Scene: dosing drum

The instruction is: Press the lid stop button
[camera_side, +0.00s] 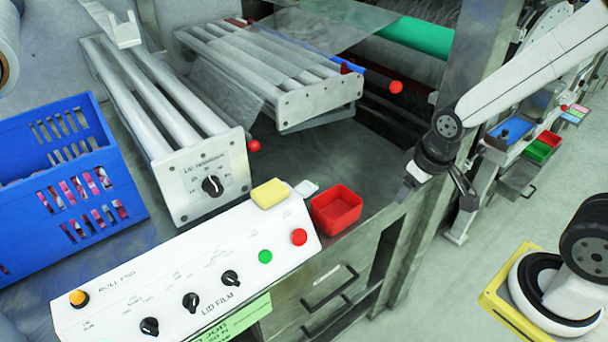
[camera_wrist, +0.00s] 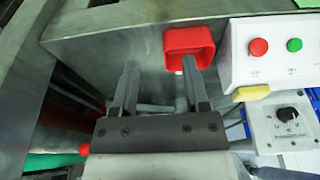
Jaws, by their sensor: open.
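The red button (camera_side: 299,237) sits at the right end of the white control panel (camera_side: 150,290) lettered "LID FILM". A green button (camera_side: 265,257) is left of it. In the wrist view the red button (camera_wrist: 258,47) is at upper right, beside the green button (camera_wrist: 294,45). The small labels by the buttons are too blurred to read. My gripper (camera_side: 437,194) is open and empty, to the right of the panel and apart from it. In the wrist view my gripper's (camera_wrist: 160,66) two fingers point towards the red tray, left of the red button.
A red tray (camera_side: 336,221) stands just right of the panel, between it and my gripper. A yellow block (camera_side: 270,193) lies at the panel's back edge. Black knobs (camera_side: 190,301) and an orange button (camera_side: 78,298) sit further left. A blue crate (camera_side: 115,135) stands at far left.

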